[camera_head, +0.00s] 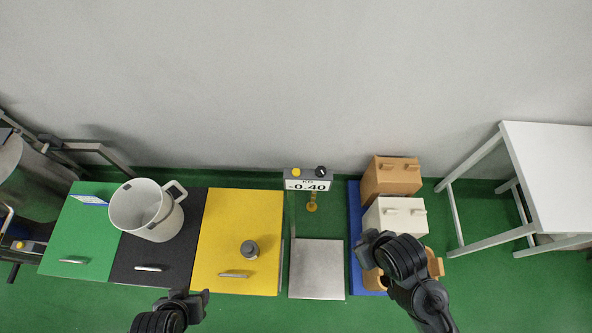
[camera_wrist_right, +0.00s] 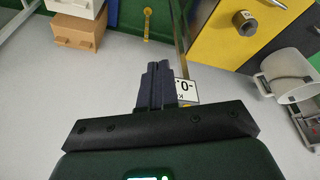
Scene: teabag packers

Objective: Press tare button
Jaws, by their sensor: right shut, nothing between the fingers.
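The silver weighing plate (camera_head: 316,268) is empty. My right gripper (camera_wrist_right: 159,72) is shut and empty; in the head view it is over the boxes, right of the plate, apart from the display. My left gripper (camera_head: 187,302) is at the bottom left, its opening unclear.
Brown (camera_head: 390,178) and white (camera_head: 394,216) boxes stand on a blue base (camera_head: 354,215). A white pitcher (camera_head: 140,209) stands on the black panel. A grey cylinder (camera_head: 250,249) is on the yellow panel (camera_head: 240,215). A white table (camera_head: 550,170) is far right.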

